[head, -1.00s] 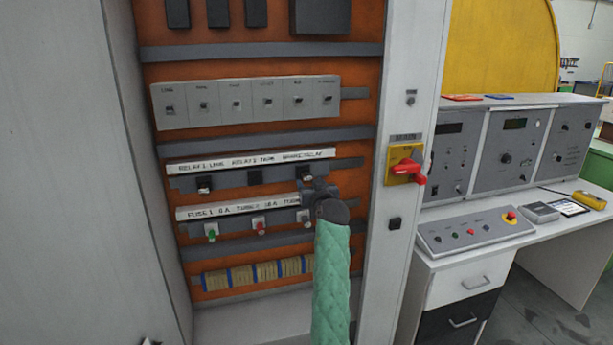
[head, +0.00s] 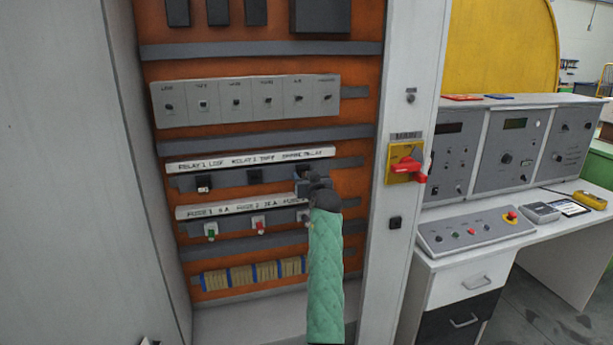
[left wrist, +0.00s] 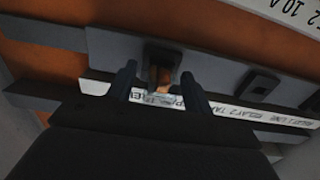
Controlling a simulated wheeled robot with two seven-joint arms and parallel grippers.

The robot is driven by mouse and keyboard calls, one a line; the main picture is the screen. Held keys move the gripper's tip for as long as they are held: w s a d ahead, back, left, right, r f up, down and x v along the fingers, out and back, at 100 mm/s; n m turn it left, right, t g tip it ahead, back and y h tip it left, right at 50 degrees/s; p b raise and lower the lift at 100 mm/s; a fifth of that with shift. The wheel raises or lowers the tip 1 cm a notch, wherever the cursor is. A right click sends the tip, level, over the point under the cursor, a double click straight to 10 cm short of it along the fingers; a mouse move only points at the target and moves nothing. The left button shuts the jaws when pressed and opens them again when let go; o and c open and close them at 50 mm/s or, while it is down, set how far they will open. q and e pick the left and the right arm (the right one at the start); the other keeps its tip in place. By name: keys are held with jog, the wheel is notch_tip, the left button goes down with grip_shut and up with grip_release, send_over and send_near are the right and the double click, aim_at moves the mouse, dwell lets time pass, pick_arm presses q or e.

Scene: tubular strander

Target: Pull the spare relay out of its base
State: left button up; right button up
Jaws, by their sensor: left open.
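The spare relay (left wrist: 160,76) shows in the left wrist view as a small dark block with an orange-brown part, at its base (left wrist: 162,54) on the grey rail. My left gripper (left wrist: 158,86) is open, with one finger on each side of the relay. I cannot tell whether the fingers touch it. In the head view my left gripper (head: 308,182) is at the right end of the relay row, under the white label strip (head: 250,160), and largely hides the spare relay. My right gripper is not in view.
Relay 1 (head: 204,183) and the relay 2 position (head: 254,176) are to the left on the same rail. A fuse row (head: 258,224) runs just below, and a switch row (head: 245,100) above. The cabinet's right post carries a red rotary switch (head: 408,167).

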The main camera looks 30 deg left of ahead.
pick_arm(q)
jog(key=shift+b, duration=0.35)
jog(key=shift+c, duration=0.2)
grip_shut()
jog(key=shift+s+d, duration=0.45)
jog(key=shift+d, duration=0.1)
jog(key=shift+v, duration=2.25)
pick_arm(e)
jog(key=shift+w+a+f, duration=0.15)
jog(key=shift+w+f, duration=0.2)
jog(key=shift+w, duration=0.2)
